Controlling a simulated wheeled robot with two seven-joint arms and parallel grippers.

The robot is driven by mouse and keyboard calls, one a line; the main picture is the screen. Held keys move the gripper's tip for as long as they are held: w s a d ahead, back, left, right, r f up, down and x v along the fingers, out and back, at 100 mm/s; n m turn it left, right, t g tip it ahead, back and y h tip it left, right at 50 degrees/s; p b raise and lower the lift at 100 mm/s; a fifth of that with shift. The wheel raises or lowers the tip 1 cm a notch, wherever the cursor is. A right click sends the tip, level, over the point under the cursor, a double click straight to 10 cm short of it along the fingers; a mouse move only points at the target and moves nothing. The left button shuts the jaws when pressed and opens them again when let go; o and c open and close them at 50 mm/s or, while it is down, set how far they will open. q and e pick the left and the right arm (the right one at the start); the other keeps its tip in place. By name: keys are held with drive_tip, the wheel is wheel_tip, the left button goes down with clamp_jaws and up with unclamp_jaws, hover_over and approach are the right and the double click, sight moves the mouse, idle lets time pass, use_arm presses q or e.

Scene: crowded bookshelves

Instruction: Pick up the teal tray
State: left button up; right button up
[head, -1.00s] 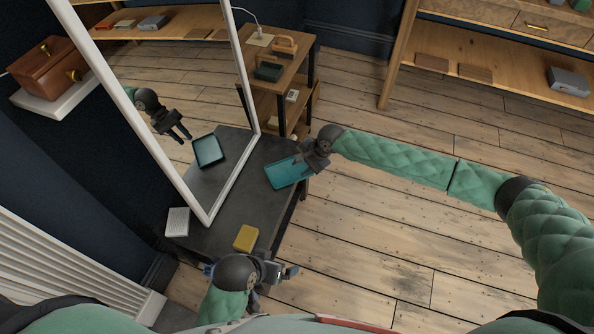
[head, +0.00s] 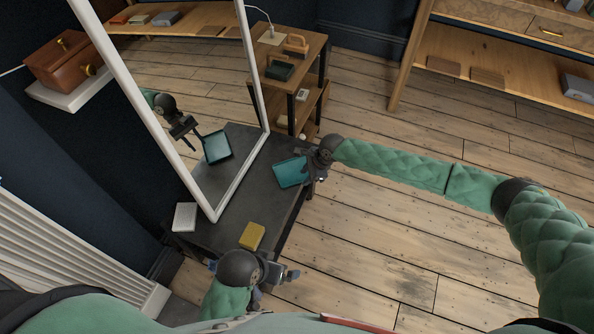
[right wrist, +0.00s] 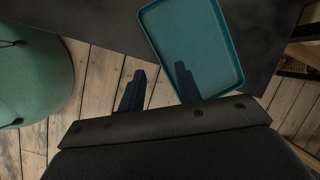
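The teal tray (head: 289,172) lies on the dark table (head: 240,215), near its right edge. My right gripper (head: 316,176) is at the tray's right side in the head view. In the right wrist view the tray (right wrist: 190,40) is just ahead. The two dark fingers (right wrist: 158,90) stand apart there, one overlapping the tray and one outside its edge over the floor. A firm hold does not show. My left gripper (head: 278,272) is low by the table's near edge, apart from the tray; its finger opening is unclear.
A tall white-framed mirror (head: 212,212) stands left of the tray and reflects it. A yellow block (head: 252,235) and a white block (head: 185,216) sit on the table's near part. A wooden side shelf (head: 300,60) stands behind. Floor to the right is clear.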

sight(300, 182)
drive_tip(key=shift+x, duration=1.7)
drive_tip(key=shift+s, duration=0.1)
clamp_jaws()
